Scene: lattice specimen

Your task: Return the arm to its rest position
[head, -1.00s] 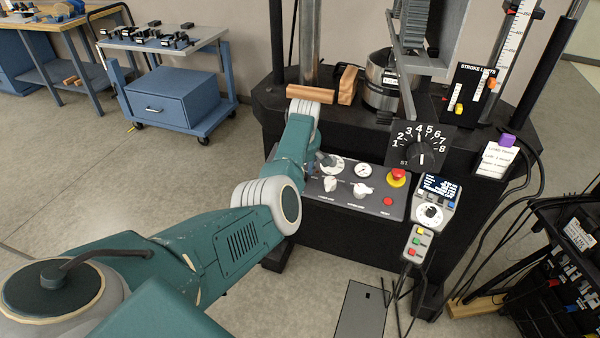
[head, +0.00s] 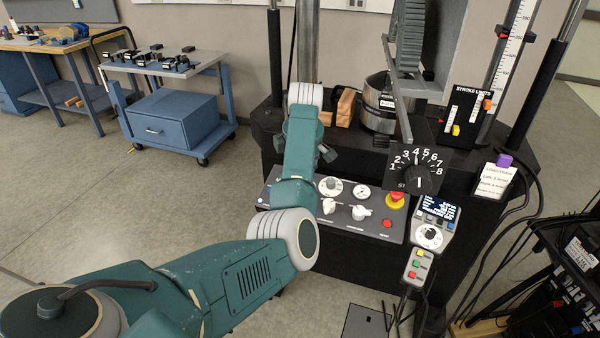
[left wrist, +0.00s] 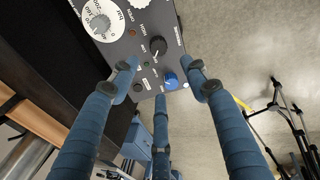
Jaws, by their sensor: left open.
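My left arm (head: 262,262) reaches from the lower left toward the test machine in the head view. Its upper links stand nearly upright in front of the machine, and its gripper is mostly hidden behind them. In the left wrist view the left gripper (left wrist: 160,84) has its blue fingers spread with nothing between them. I cannot tell whether any finger touches the panel. My right gripper is not in view.
The black test machine (head: 345,258) carries a front panel with a red stop button (head: 396,200) and a handheld controller (head: 433,232). A blue cart (head: 172,120) stands at left. Cables and a dark rack (head: 565,270) are at right. The floor at left is clear.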

